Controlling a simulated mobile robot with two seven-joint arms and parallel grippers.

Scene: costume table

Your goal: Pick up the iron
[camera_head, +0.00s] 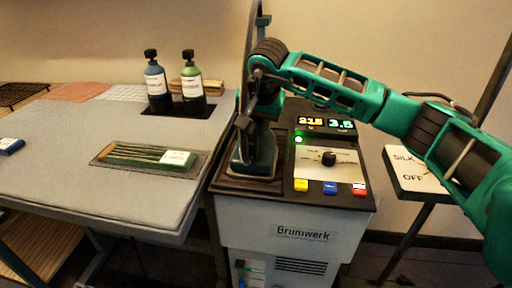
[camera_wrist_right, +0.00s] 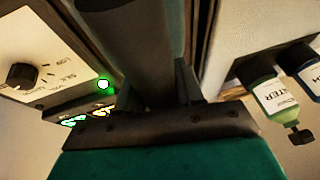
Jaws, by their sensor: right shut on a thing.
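The iron (camera_head: 262,155) has a dark green body and a dark upright part. It sits on the dark pad on the left of the Bruniwerk station's top in the head view. My right gripper (camera_head: 252,108) reaches it from the right and above. In the right wrist view, the two fingers of my right gripper (camera_wrist_right: 158,88) are on either side of the iron's dark handle (camera_wrist_right: 150,35), shut on it. My arm and gripper hide part of the iron. I cannot tell whether its base is clear of the pad. My left gripper is not in view.
The station's control panel (camera_head: 327,158), with lit digits and a knob, is right of the iron. Blue (camera_head: 157,87) and green (camera_head: 192,82) bottles stand on the grey table (camera_head: 60,180). A tray (camera_head: 106,153) holds a green-and-white item. A SILK OFF board (camera_head: 405,172) is at right.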

